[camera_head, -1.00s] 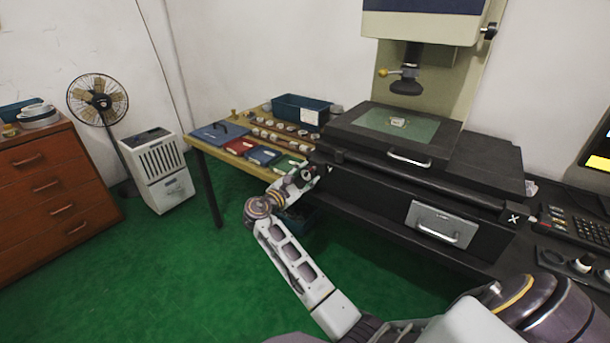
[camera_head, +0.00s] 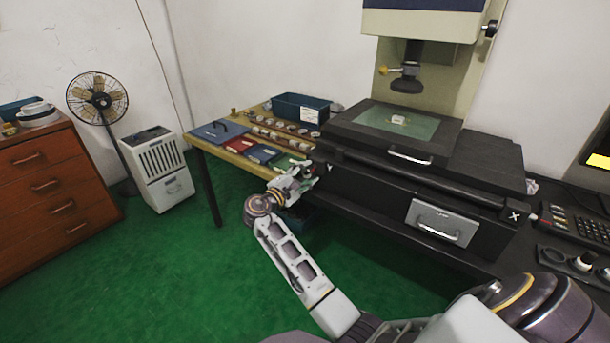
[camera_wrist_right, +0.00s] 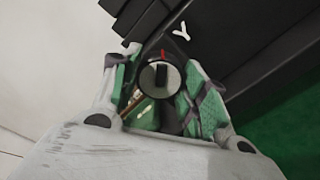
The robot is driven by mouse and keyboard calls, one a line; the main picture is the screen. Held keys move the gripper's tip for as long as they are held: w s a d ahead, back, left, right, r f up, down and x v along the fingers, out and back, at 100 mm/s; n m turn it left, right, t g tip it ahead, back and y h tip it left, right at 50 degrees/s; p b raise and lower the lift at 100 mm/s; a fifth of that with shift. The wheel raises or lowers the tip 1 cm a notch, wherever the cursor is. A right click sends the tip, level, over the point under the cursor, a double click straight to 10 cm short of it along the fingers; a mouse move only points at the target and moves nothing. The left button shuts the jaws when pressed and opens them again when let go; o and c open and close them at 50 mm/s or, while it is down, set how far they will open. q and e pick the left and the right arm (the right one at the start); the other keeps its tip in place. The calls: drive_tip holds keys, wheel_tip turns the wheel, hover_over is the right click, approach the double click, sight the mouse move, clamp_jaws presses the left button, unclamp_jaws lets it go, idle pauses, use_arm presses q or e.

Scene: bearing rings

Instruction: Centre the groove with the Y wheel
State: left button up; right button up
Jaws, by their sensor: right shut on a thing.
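The Y wheel (camera_wrist_right: 160,76) is a round grey dial on a dark mount, with a dark bar across its face and a red mark above it. A white Y letter stands beside it in the right wrist view. My right gripper (camera_wrist_right: 158,88) is shut on the wheel, with a green-padded finger on each side. In the head view my right gripper (camera_head: 303,181) is at the left front corner of the black machine, and the wheel is mostly hidden there. A small pale ring (camera_head: 399,120) lies on the stage glass (camera_head: 425,127). Its groove is too small to make out. My left gripper is not in view.
The lens column (camera_head: 407,80) hangs above the stage. A wooden table (camera_head: 205,146) with coloured cases, rings and a blue bin (camera_head: 300,105) stands left of the machine. A keypad (camera_head: 580,228) is at the right. Green floor is clear at the lower left.

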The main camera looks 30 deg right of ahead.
drive_tip(key=shift+f, duration=0.1)
drive_tip(key=o, duration=1)
drive_tip(key=shift+r, duration=0.9)
drive_tip(key=o, duration=0.4)
drive_tip(key=r, duration=0.4)
drive_tip(key=d+r, duration=0.1)
drive_tip(key=r, duration=0.2)
drive_tip(key=shift+s, duration=0.1)
drive_tip(key=shift+a+r, duration=0.9)
drive_tip(key=shift+a, duration=0.05)
drive_tip(key=c, duration=0.4)
drive_tip(key=shift+d+f, duration=0.2)
drive_tip(key=shift+d, duration=0.15)
